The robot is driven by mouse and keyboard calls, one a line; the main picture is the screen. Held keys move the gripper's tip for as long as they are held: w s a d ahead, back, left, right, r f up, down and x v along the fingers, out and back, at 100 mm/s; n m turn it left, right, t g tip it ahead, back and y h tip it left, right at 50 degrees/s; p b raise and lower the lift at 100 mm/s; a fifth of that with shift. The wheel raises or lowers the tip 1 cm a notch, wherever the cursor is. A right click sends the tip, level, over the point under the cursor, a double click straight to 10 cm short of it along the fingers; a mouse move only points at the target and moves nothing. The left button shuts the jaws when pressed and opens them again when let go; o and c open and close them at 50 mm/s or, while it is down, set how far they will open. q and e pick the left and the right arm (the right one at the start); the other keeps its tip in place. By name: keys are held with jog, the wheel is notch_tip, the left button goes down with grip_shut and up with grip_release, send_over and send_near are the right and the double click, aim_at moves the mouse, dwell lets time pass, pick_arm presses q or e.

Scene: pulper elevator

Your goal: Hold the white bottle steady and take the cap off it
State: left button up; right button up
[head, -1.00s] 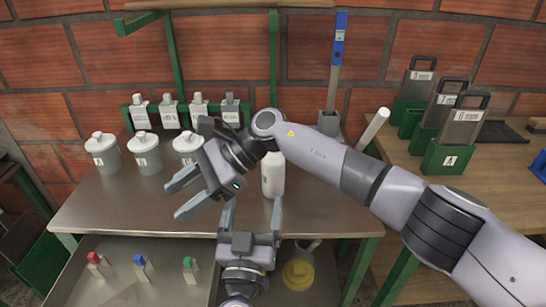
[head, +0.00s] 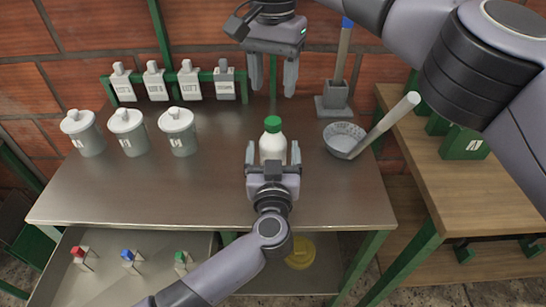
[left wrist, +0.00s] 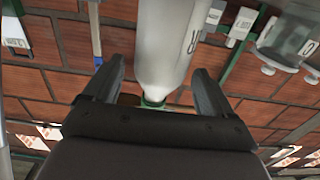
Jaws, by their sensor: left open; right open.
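The white bottle (head: 272,147) stands upright on the steel table, with its green cap (head: 272,124) on top. In the left wrist view the bottle (left wrist: 168,40) appears upside down between the finger lines, its green cap (left wrist: 152,102) partly hidden by my gripper body. My left gripper (head: 273,155) is open, with a finger on either side of the bottle; I cannot tell whether either touches it. Its body hides the bottle's lower part in the head view. My right gripper (head: 273,88) is open and empty, fingers pointing down, above and behind the cap.
Three lidded grey pots (head: 128,131) stand at the left of the table (head: 190,205). Several labelled white bottles (head: 190,80) line the back rack. A speckled bowl (head: 344,139) with a pale pestle (head: 388,124) is at right. A blue-topped post stands in a grey holder (head: 335,97).

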pick_arm(q)
jog(key=shift+w, duration=1)
